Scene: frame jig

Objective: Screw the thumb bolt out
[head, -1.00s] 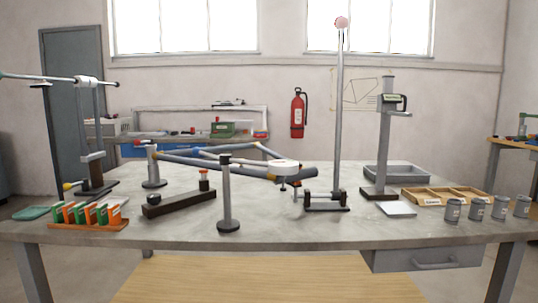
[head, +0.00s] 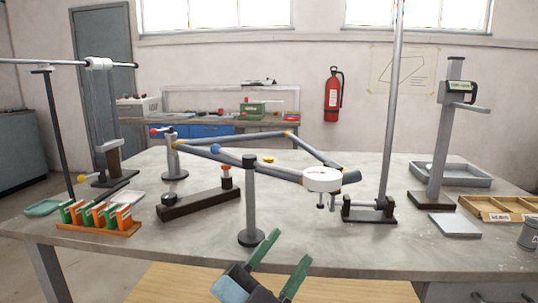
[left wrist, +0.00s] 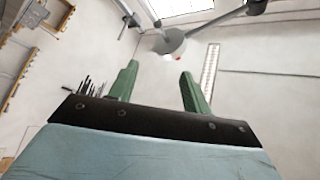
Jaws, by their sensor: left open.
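The frame (head: 240,137) of grey tubes is held above the bench on posts. A round white disc (head: 322,179) sits at its right end, with small dark bolt-like parts (head: 327,203) hanging below; I cannot tell for sure which is the thumb bolt. My left gripper (head: 284,250), with green fingers, is open and empty at the bench's front edge, below and left of the disc and right of the front post. In the left wrist view its fingers (left wrist: 159,88) are spread with nothing between them; a round grey-white part (left wrist: 170,43) shows beyond. My right gripper is out of view.
A front post (head: 250,205) stands close to my left gripper. A dark bar (head: 198,202) with a red-topped piece lies behind left. An orange-and-green rack (head: 97,222) is at the left. A tall pole (head: 390,110) stands right of the disc, and a gauge stand (head: 441,145) farther right.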

